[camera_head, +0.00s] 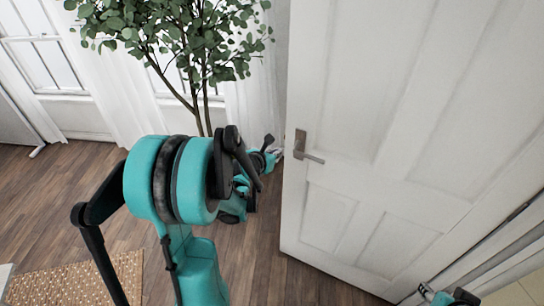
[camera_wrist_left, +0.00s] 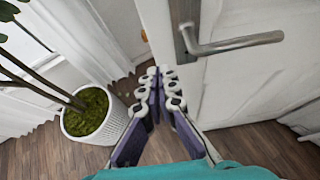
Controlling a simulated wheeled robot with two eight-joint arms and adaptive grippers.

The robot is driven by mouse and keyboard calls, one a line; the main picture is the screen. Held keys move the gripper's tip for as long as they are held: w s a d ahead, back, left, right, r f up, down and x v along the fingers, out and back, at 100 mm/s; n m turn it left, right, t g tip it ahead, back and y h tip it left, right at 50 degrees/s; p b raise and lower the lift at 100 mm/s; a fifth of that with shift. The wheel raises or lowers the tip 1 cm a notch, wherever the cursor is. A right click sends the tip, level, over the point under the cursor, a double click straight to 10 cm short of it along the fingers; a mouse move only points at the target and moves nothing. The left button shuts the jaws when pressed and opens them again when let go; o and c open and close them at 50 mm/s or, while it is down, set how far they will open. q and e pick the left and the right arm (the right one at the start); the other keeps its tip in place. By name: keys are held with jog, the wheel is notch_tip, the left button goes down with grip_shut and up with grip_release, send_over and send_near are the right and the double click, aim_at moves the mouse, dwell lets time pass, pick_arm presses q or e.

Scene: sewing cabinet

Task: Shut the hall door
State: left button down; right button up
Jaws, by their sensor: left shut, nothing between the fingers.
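The white panelled hall door (camera_head: 400,110) stands open at the right of the head view, its free edge toward the plant. Its metal lever handle (camera_head: 305,147) is near that edge, and also shows in the left wrist view (camera_wrist_left: 235,43). My left gripper (camera_head: 277,154) is just left of the door's edge, close to handle height. In the left wrist view its fingertips (camera_wrist_left: 160,72) are together and empty, below and left of the handle. I cannot tell whether they touch the door. Part of my right arm (camera_head: 440,297) shows at the bottom edge; its fingers are not clear.
A leafy plant (camera_head: 190,35) in a white ribbed pot (camera_wrist_left: 95,118) stands left of the door, before curtains (camera_head: 115,85) and windows. A patterned rug (camera_head: 85,280) lies at lower left. Bare wooden floor (camera_head: 275,270) shows around the door's bottom corner.

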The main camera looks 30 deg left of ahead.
aim_at(288, 142)
pick_arm(q)
jog(key=x, duration=0.4)
jog(key=r+b+x, duration=0.1)
jog(key=x, duration=0.1)
jog(key=shift+w, duration=0.3)
jog(key=shift+w+a+r, duration=0.1)
jog(key=shift+w, duration=0.6)
pick_arm(e)
jog(key=shift+f, duration=0.7)
